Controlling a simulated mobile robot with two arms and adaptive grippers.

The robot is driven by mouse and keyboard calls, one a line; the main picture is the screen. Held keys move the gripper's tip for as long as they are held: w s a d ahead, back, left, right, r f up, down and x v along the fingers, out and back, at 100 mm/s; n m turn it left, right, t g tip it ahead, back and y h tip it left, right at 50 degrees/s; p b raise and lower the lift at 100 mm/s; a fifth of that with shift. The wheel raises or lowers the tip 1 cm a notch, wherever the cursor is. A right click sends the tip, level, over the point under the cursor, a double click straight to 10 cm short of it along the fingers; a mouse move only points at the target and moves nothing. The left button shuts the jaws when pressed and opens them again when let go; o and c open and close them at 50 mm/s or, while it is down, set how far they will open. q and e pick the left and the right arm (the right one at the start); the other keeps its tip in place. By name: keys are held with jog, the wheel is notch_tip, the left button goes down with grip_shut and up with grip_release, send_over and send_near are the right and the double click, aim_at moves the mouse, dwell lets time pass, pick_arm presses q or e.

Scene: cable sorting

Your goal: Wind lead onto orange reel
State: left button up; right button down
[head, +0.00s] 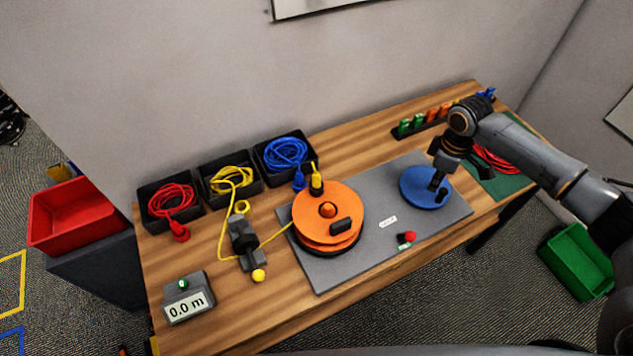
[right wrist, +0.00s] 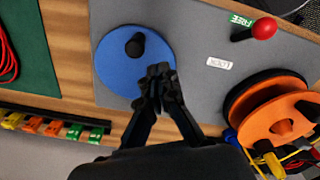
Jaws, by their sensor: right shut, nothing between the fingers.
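The orange reel (head: 312,213) stands on the grey mat (head: 370,253), with a black handle on its top; it also shows in the right wrist view (right wrist: 262,134). A yellow lead (head: 222,225) runs from the yellow coil in a black bin through a dark guide (head: 243,240) to the reel's left side. A yellow plug (head: 316,183) is at the reel's back edge. A blue crank disc (head: 416,193) with a black knob (right wrist: 135,45) lies on the mat's right. My right gripper (head: 438,190) is shut and empty over the disc, its fingertips (right wrist: 157,75) beside the knob. My left gripper is not in view.
A counter (head: 187,304) reads 0.0 m. A red lever knob (head: 410,237) sits at the mat's front beside a green label. Black bins hold red (head: 171,198), yellow and blue (head: 286,153) leads. Red (head: 75,222) and green (head: 577,262) tubs flank the table.

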aim_at(425, 202)
jog(key=shift+f+b, duration=1.1)
jog(key=shift+f, duration=1.65)
